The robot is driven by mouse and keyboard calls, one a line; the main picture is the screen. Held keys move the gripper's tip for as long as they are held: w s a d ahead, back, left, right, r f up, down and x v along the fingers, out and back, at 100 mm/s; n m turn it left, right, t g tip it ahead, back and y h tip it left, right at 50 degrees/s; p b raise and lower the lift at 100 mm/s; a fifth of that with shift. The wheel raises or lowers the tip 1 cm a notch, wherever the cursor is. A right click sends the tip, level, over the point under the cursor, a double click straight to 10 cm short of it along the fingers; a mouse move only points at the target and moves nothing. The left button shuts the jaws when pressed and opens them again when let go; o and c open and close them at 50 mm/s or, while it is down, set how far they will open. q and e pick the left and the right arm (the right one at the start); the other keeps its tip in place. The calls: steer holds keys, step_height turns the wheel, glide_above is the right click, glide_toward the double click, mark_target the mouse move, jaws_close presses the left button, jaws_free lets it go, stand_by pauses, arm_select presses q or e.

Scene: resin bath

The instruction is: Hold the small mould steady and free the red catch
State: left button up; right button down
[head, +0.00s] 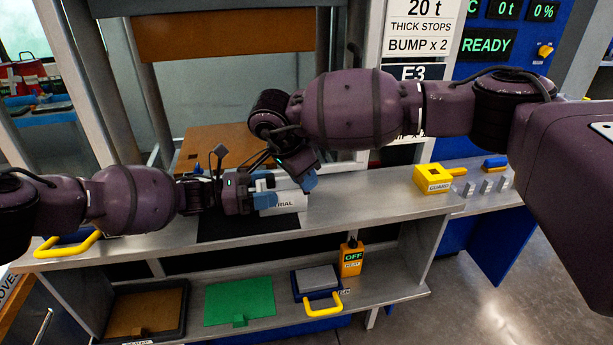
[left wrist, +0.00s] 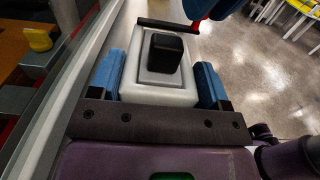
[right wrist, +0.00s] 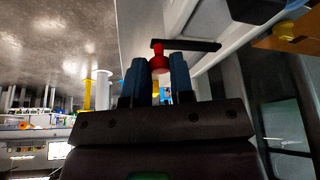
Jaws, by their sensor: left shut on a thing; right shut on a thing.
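The small white mould, with the label "TRIAL" partly readable (head: 287,202), sits on the grey bench. In the left wrist view the mould (left wrist: 130,84) has a grey plate and a black block on top. My left gripper (head: 264,190) has its blue fingers shut on the mould's two sides. The red catch (right wrist: 159,63) is between the blue fingers of my right gripper (right wrist: 159,74), which is shut on it. A dark bar (right wrist: 198,45) lies by the catch at the mould's end. In the head view my right gripper (head: 309,182) hides the catch.
A black mat (head: 208,232) lies under my left gripper. A yellow guard block (head: 430,180) stands on the bench at right. The lower shelf holds a green sheet (head: 240,300), a brown tray (head: 143,312) and an orange box reading OFF (head: 351,260).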

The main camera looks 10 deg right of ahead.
steer(key=shift+a, duration=0.1)
stand_by(0.4)
steer(key=c, duration=1)
jaws_free()
steer(key=v, duration=1.2)
arm_select(q)
steer(key=o, duration=1.4)
steer(key=shift+c, duration=0.2)
